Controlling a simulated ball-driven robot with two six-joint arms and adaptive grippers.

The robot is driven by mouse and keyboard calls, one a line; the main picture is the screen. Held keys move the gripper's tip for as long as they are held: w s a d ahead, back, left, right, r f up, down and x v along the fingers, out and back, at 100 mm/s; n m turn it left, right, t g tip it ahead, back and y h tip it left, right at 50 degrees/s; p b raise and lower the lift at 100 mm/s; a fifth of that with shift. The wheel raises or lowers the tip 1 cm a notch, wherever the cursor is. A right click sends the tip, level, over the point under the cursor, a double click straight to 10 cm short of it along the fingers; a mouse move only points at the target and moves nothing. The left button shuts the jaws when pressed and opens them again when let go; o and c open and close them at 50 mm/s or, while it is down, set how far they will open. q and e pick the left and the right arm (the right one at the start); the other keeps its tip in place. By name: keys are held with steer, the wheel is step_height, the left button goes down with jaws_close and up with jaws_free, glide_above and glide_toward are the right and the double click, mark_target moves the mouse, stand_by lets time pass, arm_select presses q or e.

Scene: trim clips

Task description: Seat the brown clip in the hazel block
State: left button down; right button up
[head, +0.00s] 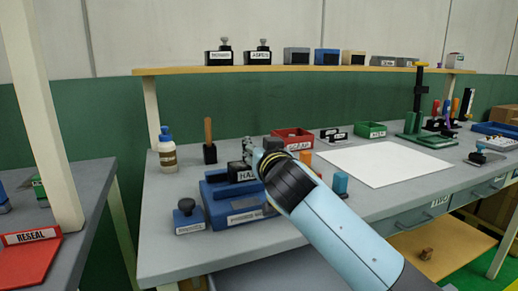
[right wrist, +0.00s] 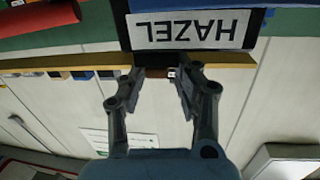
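The black hazel block (head: 240,172) stands on the blue tray on the workbench. Its HAZEL label (right wrist: 188,30) appears upside down at the top of the right wrist view. My right gripper (head: 250,152) is at the block's top edge. In the right wrist view its fingers (right wrist: 160,75) close around a small dark brown piece, seemingly the brown clip (right wrist: 157,72), right against the block's edge. How far the clip is in the block is hidden. My left gripper is not in view.
The blue tray (head: 222,217) holds the block. A white sheet (head: 382,163) lies to the right. A shelf (head: 300,69) runs along the back.

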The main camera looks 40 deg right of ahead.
steer(key=shift+o, duration=0.3)
steer(key=shift+s+a+f, duration=0.1)
steer(key=shift+s+f, duration=0.05)
steer(key=shift+f, duration=0.2)
steer(key=v, duration=1.1)
steer(key=shift+s+a+r, duration=0.2)
steer(key=shift+s+r, duration=0.1)
steer(key=shift+r, duration=0.05)
steer(key=shift+f, duration=0.1)
